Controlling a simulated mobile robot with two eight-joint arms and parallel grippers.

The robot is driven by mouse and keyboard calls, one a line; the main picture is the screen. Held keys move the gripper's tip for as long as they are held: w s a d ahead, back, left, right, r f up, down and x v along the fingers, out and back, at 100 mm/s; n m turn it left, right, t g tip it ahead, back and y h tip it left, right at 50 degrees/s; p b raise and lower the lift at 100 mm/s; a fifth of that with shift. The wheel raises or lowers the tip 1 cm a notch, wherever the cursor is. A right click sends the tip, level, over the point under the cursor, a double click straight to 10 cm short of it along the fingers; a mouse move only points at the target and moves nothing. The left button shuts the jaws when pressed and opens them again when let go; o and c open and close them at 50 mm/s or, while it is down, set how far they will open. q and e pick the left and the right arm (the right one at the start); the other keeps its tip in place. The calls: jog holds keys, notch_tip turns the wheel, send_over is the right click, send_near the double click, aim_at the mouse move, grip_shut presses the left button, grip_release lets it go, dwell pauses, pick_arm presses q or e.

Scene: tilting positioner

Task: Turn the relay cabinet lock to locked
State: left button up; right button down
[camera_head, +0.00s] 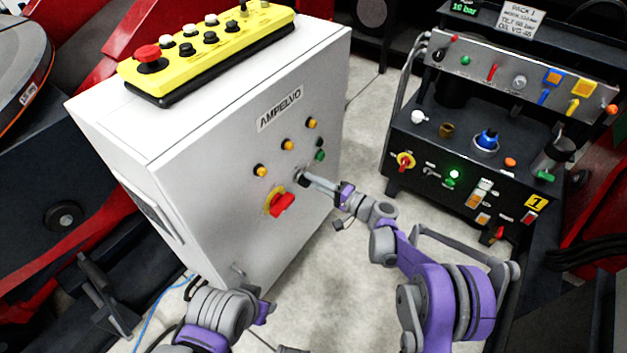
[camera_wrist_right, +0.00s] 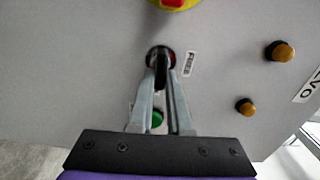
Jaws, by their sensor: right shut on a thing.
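The relay cabinet lock (camera_wrist_right: 159,54) is a round black switch with a dark upright grip on the cabinet door. In the head view the lock (camera_head: 301,178) sits right of the red-and-yellow rotary switch, partly hidden by my gripper. My right gripper (camera_wrist_right: 161,86) is shut on the lock's grip, with one finger on each side. In the head view my right gripper (camera_head: 310,180) reaches the lock from the right. My left arm shows at the bottom of the head view; its fingers cannot be made out.
The white cabinet (camera_head: 215,150) carries a red-and-yellow rotary switch (camera_head: 280,203), several amber lamps and a green one (camera_head: 320,155). A yellow button box (camera_head: 210,48) lies on top. A black hydraulic unit (camera_head: 470,150) stands at right. Pale floor lies between.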

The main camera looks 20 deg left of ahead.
jog(key=shift+f+m, duration=0.1)
jog(key=shift+m, duration=0.3)
jog(key=c, duration=0.9)
grip_release()
jog(key=shift+o, duration=0.2)
jog(key=p+v, duration=0.1)
jog(key=v, duration=1)
jog(key=shift+p, duration=0.4)
